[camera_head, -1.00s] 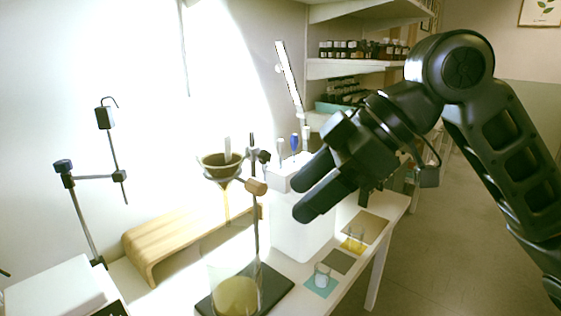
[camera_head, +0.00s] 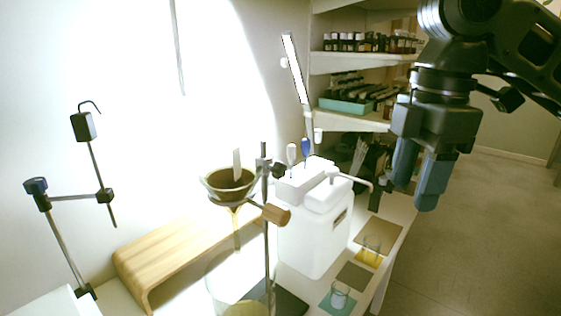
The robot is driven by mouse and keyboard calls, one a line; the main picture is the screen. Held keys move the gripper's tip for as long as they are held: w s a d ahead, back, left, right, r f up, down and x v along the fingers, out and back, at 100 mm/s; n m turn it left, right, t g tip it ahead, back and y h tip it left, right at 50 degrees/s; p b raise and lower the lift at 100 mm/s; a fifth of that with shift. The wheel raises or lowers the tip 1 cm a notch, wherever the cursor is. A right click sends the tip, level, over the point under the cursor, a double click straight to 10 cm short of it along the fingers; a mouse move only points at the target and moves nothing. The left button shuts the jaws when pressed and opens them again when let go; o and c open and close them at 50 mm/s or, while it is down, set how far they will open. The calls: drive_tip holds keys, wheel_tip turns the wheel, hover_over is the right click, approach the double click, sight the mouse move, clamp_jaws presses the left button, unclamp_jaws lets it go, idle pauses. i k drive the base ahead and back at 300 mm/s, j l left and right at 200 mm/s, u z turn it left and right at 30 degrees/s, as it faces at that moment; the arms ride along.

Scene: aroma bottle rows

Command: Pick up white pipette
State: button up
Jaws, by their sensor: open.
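A white pipette (camera_head: 292,154) stands upright in the pale holder (camera_head: 304,180) near the middle of the head view. A blue pipette (camera_head: 305,149) stands close to its right. The lower parts of both are hidden in the holder. My gripper (camera_head: 413,192) is open and empty, its fingers pointing down. In the picture it is well to the right of the white pipette and apart from it.
A white jug with a spout (camera_head: 315,230) stands beside the holder. A funnel on a stand (camera_head: 230,184) is to its left, by a wooden riser (camera_head: 180,252). Small beakers (camera_head: 372,249) sit on coloured mats at the right. Bottle shelves (camera_head: 350,62) are behind.

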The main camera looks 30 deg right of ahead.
sight(291, 153)
drive_tip(key=i, duration=1.15)
